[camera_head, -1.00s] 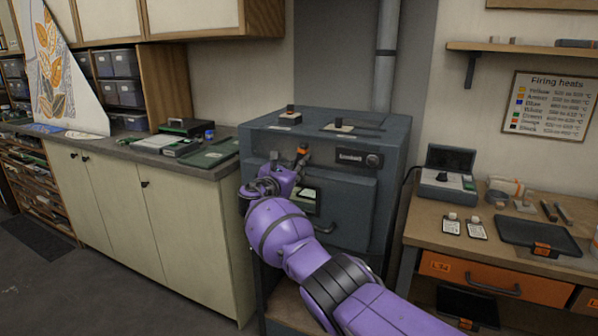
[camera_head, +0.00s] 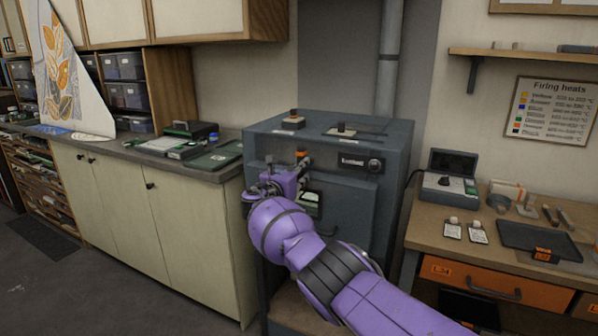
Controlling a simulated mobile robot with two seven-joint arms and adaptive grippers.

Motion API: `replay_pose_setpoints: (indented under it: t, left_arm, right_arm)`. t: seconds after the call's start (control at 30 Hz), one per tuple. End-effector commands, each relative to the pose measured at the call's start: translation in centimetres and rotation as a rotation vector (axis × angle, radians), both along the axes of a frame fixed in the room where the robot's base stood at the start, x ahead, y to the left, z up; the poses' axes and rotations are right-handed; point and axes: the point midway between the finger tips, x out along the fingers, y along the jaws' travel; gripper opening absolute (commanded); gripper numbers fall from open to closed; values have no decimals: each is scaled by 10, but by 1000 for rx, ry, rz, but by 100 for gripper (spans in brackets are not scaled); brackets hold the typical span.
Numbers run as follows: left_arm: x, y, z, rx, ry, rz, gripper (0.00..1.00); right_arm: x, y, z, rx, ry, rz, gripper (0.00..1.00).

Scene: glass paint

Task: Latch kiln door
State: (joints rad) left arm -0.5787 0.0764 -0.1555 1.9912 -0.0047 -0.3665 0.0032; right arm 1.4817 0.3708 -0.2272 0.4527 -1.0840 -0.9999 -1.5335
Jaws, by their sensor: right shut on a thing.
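The kiln (camera_head: 395,160) is a dark grey box on a stand in the middle of the view. Its front door (camera_head: 345,215) looks closed, flush with the body, and is partly covered by my arm. A dark latch handle with an orange part (camera_head: 301,154) is at the upper left of the door front. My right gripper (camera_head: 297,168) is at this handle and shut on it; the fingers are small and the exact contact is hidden. My purple right arm covers the lower left of the kiln. My left gripper is not in view.
A cabinet with a grey counter (camera_head: 120,148) stands left of the kiln. A wooden bench (camera_head: 425,222) with a small controller box (camera_head: 450,185) and a dark tray (camera_head: 537,238) is on the right. A flue pipe (camera_head: 388,60) rises behind the kiln.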

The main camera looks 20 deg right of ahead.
Motion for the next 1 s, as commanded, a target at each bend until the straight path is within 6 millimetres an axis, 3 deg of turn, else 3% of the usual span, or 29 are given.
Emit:
replay_pose_setpoints:
  t: [0.07,0.1,0.23,0.67,1.0]
  left_arm:
    - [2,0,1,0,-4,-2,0]
    - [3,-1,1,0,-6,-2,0]
    - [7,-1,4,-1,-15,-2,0]
    - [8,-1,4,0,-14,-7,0]
    - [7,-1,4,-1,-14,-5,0]
  right_arm:
    - [-1,0,-4,-3,8,-1,0]
    - [-1,0,-4,-4,9,-1,21]
    - [-1,0,-3,-3,7,-1,38]
    - [-3,3,-2,-3,3,0,38]
    - [-26,32,-2,-1,0,3,38]
